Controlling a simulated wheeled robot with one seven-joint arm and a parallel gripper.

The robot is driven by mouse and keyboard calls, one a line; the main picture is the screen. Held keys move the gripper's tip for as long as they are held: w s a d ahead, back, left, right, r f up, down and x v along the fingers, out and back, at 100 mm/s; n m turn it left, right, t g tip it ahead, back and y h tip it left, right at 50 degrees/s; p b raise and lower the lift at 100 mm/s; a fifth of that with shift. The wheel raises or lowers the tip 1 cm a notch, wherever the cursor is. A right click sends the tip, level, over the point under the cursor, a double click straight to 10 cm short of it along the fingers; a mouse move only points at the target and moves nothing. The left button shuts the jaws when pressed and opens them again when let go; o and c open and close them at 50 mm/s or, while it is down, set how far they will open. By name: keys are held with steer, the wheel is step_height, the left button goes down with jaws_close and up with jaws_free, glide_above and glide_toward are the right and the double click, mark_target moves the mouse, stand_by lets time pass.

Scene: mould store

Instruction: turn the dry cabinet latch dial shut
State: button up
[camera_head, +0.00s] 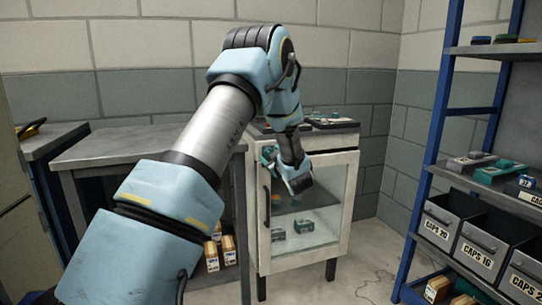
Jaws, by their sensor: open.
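The dry cabinet (345,210) is a pale cabinet on dark legs, with a glass-panelled door (300,262) facing me. A dark upright handle (267,206) is on the door's left side. Several small teal and dark items show through the glass. My gripper (300,184) is open in front of the upper part of the door. I cannot tell whether it touches the door. I cannot make out the latch dial; my gripper and wrist cover part of the upper door. The door looks closed or nearly so.
A grey metal table (120,150) stands left of the cabinet, with small boxes (228,249) below. Dark trays with teal items (330,122) lie on the cabinet top. A blue-framed shelf (437,135) with labelled bins (480,250) stands at right. Floor between cabinet and shelf is open.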

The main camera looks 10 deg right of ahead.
steer(key=s+d, duration=0.1)
steer(key=s, duration=0.9)
steer(key=shift+s+d+b, duration=0.2)
steer(key=shift+s+b, duration=0.2)
steer(key=shift+b, duration=0.05)
steer(key=shift+w+a, duration=0.1)
